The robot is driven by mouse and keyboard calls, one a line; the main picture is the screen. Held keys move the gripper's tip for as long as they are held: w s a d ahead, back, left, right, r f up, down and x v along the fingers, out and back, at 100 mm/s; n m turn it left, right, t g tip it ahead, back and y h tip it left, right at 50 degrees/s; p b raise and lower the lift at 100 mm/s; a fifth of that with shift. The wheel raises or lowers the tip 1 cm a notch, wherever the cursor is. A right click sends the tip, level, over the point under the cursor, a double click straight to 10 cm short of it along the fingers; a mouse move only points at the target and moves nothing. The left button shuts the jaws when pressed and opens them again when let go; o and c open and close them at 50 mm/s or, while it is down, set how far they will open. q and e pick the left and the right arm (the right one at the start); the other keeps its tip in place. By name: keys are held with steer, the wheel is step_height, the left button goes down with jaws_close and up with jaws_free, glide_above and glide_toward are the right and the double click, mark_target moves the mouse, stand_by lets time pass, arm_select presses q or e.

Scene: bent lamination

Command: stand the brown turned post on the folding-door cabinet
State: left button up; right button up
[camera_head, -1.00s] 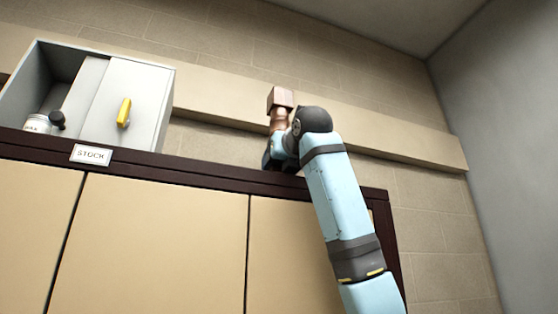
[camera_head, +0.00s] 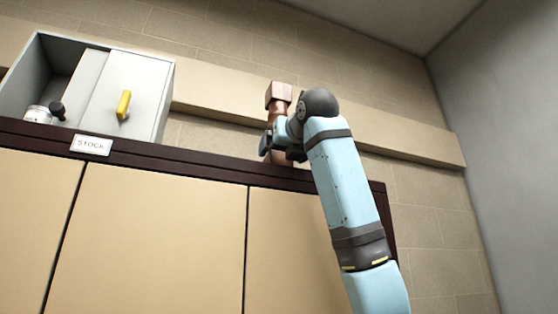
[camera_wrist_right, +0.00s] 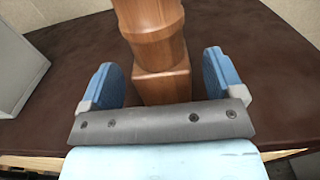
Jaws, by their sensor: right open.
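The brown turned post (camera_head: 278,96) stands upright on the dark top of the folding-door cabinet (camera_head: 165,158), near its right end. In the right wrist view the post (camera_wrist_right: 152,20) has its square base on the brown top, and its upper end is out of frame. My right gripper (camera_head: 268,146) is at the lower part of the post. In the wrist view its blue fingers (camera_wrist_right: 158,62) are open, one on each side of the post, with a gap beside each. My left gripper is not in view.
A grey box with a sliding door and yellow handle (camera_head: 124,105) stands on the top at left, with a jar (camera_head: 40,114) inside. A STOCK label (camera_head: 91,146) is on the cabinet edge. A beige wall ledge (camera_head: 215,100) runs behind. Bare top lies between box and post.

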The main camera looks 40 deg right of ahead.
steer(key=b+v, duration=0.2)
steer(key=v, duration=0.7)
steer(key=shift+s, duration=0.15)
steer(key=shift+a+r, duration=0.1)
steer(key=shift+a, duration=0.05)
